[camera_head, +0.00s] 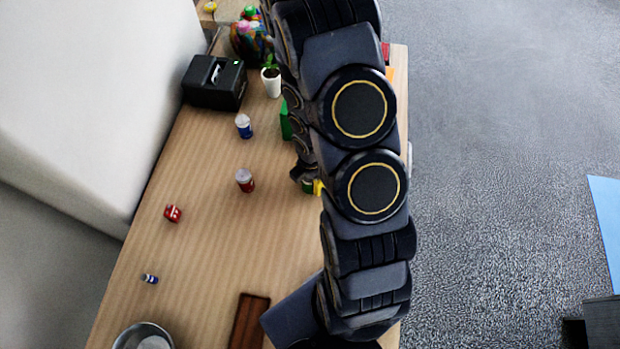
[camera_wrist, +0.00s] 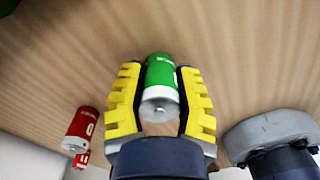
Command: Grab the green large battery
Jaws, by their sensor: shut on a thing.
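The green large battery (camera_wrist: 161,74) has a green upper body and a silver-white lower end. In the wrist view it sits between the two yellow-padded fingers of my gripper (camera_wrist: 159,92), which are shut on it. The tabletop fills the view behind it, and I cannot tell if the battery still touches it.
On the wooden table (camera_head: 210,235) stand a red can-like item (camera_head: 245,181), a blue one (camera_head: 243,127), a red block (camera_head: 172,213), a small blue battery (camera_head: 150,279), a metal bowl (camera_head: 120,338), a brown tray (camera_head: 249,322), a black printer (camera_head: 213,85) and a potted plant (camera_head: 272,84).

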